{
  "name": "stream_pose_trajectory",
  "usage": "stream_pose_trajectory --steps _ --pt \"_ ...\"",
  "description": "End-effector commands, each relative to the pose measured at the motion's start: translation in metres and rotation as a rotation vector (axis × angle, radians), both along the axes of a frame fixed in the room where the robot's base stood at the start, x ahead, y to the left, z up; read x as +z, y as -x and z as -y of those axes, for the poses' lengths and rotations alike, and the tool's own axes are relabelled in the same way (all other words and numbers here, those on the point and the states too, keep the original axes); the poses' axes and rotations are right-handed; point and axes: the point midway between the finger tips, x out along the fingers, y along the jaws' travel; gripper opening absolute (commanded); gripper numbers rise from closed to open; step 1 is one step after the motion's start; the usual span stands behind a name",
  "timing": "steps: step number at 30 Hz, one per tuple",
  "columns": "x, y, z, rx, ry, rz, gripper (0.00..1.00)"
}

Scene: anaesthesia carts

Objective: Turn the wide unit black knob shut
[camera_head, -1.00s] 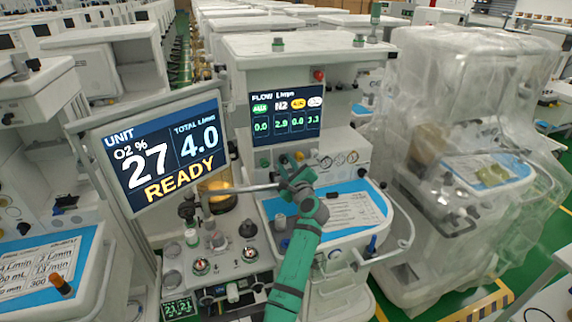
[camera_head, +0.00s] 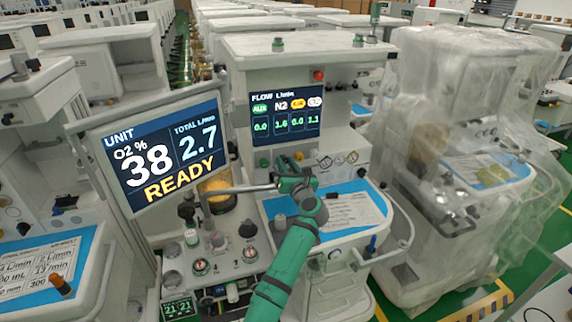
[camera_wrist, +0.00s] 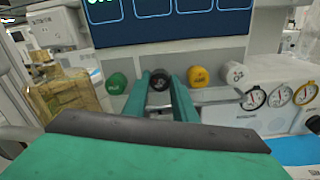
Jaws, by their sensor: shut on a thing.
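The black knob (camera_wrist: 160,80) sits in a row on the wide unit's front, below its flow display (camera_head: 286,116). In the wrist view my gripper (camera_wrist: 161,84) has one finger on each side of this knob and is shut on it. In the head view my gripper (camera_head: 292,178) reaches the front of the wide unit, and it hides the black knob there. The left screen (camera_head: 161,152) reads O2 38 %, total 2.7, READY.
A green knob (camera_wrist: 116,83) is close to the left of the black one; a yellow knob (camera_wrist: 199,76) and a white knob (camera_wrist: 232,72) are to the right. A grey bar (camera_head: 240,189) runs beside my gripper. A plastic-wrapped unit (camera_head: 455,150) stands at the right.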

Motion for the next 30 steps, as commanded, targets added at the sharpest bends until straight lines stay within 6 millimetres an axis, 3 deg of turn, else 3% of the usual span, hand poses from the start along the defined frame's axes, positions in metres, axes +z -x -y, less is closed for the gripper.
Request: stream_pose_trajectory --steps 18,30 --pt "0.0017 -0.0006 -0.0007 0.002 -0.546 -0.175 0.02" --pt "0.0005 -0.0005 -0.0001 0.001 -0.77 -0.249 0.02"
